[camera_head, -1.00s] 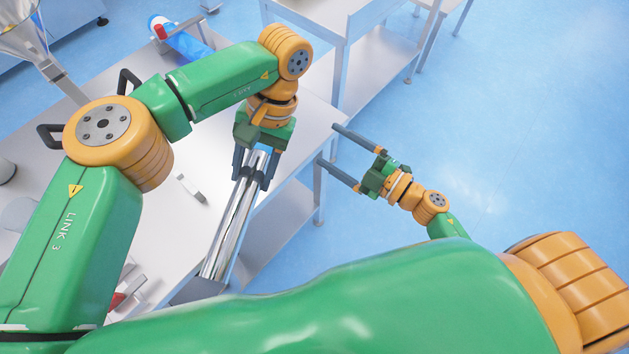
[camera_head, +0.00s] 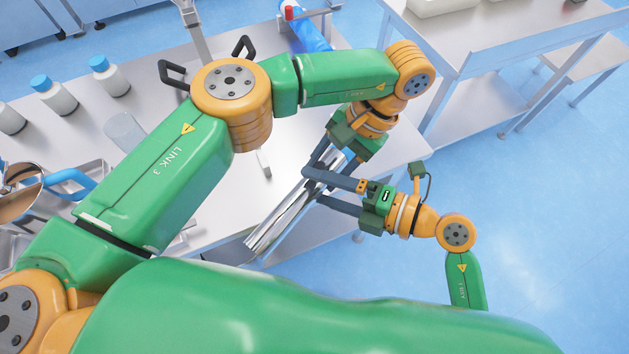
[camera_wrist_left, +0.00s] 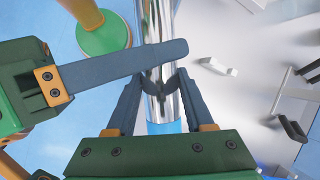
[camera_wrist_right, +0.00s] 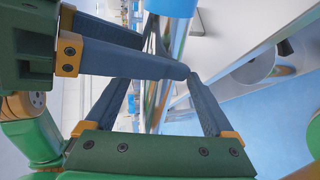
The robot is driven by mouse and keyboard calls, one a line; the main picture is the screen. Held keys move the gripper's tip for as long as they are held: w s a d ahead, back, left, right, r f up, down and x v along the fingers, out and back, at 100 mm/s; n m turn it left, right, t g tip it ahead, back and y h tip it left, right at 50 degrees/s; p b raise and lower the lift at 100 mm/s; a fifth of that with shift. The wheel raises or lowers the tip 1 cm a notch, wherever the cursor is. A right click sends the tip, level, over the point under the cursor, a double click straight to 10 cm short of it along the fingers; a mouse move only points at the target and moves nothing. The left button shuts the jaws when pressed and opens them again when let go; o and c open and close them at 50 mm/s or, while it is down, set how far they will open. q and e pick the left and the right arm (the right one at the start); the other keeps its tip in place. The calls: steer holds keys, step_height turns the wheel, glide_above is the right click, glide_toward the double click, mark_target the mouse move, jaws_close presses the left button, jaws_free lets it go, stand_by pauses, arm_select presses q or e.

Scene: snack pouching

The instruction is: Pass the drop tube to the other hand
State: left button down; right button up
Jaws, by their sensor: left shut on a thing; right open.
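The drop tube (camera_head: 280,217) is a shiny metal tube, tilted, near the table's front edge in the head view. My left gripper (camera_head: 333,165) is shut on it near its upper end; the left wrist view shows both fingers against the tube (camera_wrist_left: 158,30). My right gripper (camera_head: 313,188) is open at the tube, just below the left gripper. One right finger crosses over the tube in the left wrist view. In the right wrist view the right fingers (camera_wrist_right: 158,82) are spread, with the tube between or just beyond them; exact contact cannot be told.
White bottles with blue caps (camera_head: 110,75) and a translucent cup (camera_head: 124,132) stand on the table (camera_head: 215,205) at left. A blue cylinder (camera_head: 310,36) lies at the back. Another metal table (camera_head: 460,40) stands at back right. The floor at right is clear.

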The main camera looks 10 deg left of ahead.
steer(key=shift+x, duration=1.05)
jaws_close()
arm_select(q)
steer(key=shift+c, duration=1)
jaws_free()
steer(key=shift+d, duration=0.1)
